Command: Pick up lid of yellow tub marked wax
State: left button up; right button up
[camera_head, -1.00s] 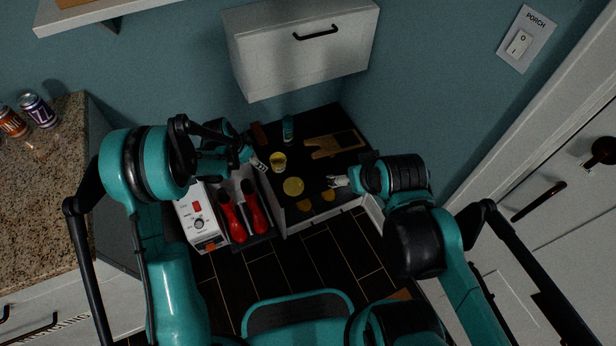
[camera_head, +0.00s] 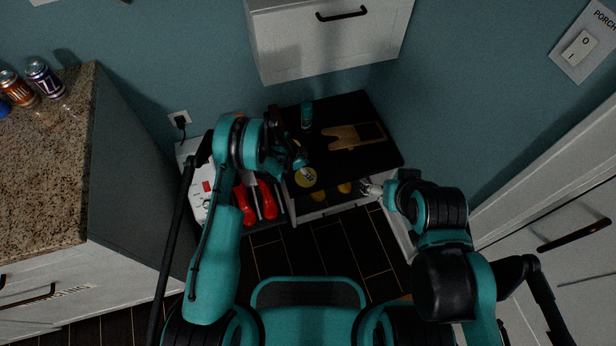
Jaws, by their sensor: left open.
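A round yellow top (camera_head: 306,178) shows near the front edge of the low black surface. It looks like the lid of a yellow tub, but any wax marking is too small to read. My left gripper (camera_head: 303,168) is open, right at the far side of this yellow top, and partly overlaps it in view. I cannot tell whether it touches. The yellow cup-like thing seen earlier behind it is hidden by my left arm. My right gripper (camera_head: 370,190) is by the front right edge of the surface, with its fingers too small to read.
Yellow items (camera_head: 344,187) show below the front edge. A white wall cabinet (camera_head: 335,45) hangs above.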

pick_arm(q)
jog(key=shift+x, duration=1.05)
jog(key=shift+s+r, duration=0.1)
jog(key=c, duration=0.9)
jog(key=shift+c, duration=0.2)
